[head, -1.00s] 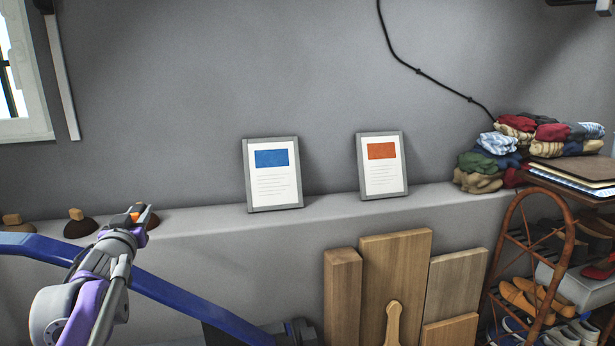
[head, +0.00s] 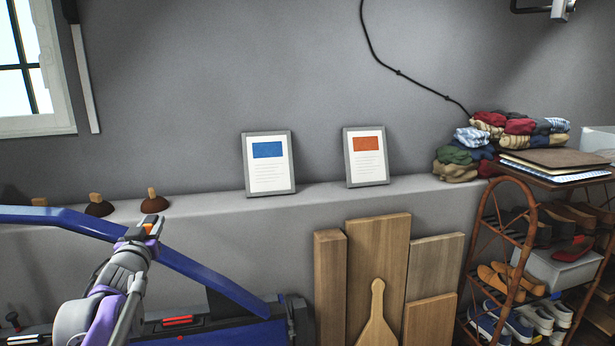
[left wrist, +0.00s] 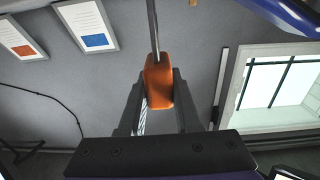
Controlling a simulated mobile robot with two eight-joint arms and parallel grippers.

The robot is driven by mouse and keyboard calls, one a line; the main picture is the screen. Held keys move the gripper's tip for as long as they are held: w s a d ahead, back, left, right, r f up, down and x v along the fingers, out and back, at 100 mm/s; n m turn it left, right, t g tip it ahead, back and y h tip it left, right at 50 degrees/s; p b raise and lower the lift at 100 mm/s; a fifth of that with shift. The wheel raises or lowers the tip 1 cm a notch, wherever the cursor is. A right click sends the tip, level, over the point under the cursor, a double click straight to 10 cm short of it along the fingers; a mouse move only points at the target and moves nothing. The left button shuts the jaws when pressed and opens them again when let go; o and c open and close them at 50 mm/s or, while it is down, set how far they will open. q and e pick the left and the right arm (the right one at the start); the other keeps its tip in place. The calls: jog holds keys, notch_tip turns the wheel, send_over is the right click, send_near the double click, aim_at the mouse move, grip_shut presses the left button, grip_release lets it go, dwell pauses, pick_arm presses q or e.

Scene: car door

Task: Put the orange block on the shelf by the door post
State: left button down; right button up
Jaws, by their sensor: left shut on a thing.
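My left gripper (head: 149,230) is at the left of the head view, in front of the grey wall ledge and near the blue curved bar. It is shut on the orange block, of which only a small bit (head: 148,227) shows there. In the left wrist view the orange block (left wrist: 158,84) sits between the two dark fingers of my gripper (left wrist: 158,100), with a thin grey rod in front of it. A grey ledge (head: 225,208) runs along the wall; I cannot tell whether it is the task's shelf. My right gripper is not in view.
A blue-marked card (head: 269,182) and an orange-marked card (head: 367,170) lean on the ledge. Brown plungers (head: 154,203) stand at its left. The blue bar (head: 210,278) crosses low left. Wooden boards (head: 378,250) and a rack (head: 480,245) stand at right. The ledge between plungers and cards is clear.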

pick_arm(q)
jog(key=d+f+m+h, duration=0.1)
jog(key=d+f+h, duration=0.1)
jog(key=d+f, duration=0.7)
jog(key=s+d+f+m+h, duration=0.1)
jog(key=d+f, duration=0.8)
jog(key=f, duration=0.7)
jog(key=shift+d+f+h+p, duration=0.25)
jog(key=shift+d+h+p, duration=0.1)
jog(key=shift+h+p, duration=0.05)
